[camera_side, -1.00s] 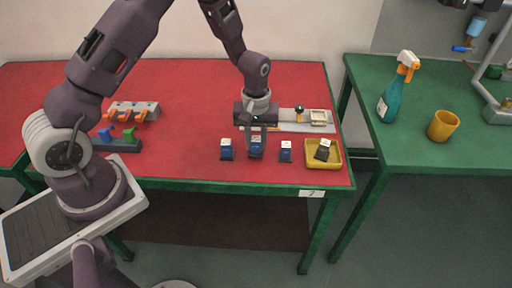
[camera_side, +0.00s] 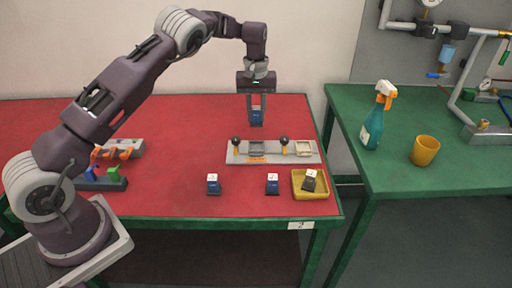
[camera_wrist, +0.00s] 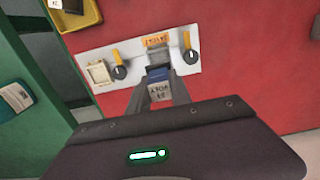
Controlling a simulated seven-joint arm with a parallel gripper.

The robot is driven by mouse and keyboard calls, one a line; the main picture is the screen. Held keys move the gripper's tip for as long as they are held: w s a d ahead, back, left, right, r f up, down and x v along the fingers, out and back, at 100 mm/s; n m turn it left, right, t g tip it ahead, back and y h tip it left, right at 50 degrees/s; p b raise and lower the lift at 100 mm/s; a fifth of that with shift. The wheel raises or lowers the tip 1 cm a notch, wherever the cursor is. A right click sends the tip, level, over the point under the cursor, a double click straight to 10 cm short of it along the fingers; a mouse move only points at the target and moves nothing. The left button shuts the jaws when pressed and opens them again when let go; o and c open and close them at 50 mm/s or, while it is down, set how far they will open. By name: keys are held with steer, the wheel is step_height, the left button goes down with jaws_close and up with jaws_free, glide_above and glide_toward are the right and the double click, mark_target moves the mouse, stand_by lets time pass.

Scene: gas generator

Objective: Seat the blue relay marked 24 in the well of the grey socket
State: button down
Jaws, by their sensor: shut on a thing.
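My gripper (camera_side: 257,122) is shut on a blue relay (camera_side: 256,115) and holds it upright in the air above and behind the socket plate. In the wrist view the relay (camera_wrist: 158,74) sits between the fingers, with a white label that seems to read 24, upside down. The grey socket (camera_side: 256,148) is on the left half of the pale plate (camera_side: 230,157), with an orange tag in front. In the wrist view the grey socket (camera_wrist: 157,57) is partly hidden by the relay. The relay is apart from the socket.
A cream socket (camera_side: 303,149) is to the right. Black-knobbed levers (camera_side: 236,141) (camera_side: 284,139) stand beside the sockets. Two blue relays (camera_side: 213,186) (camera_side: 272,186) stand in front. A yellow tray (camera_side: 312,196) holds a dark relay (camera_side: 309,182). A multi-coloured fixture (camera_side: 107,180) is at left.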

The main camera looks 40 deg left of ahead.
step_height(320, 180, down, 10)
steer(key=shift+r, duration=0.2)
steer(key=shift+f, duration=0.15)
steer(key=c, duration=1.2)
jaws_free()
steer(key=shift+o, duration=0.2)
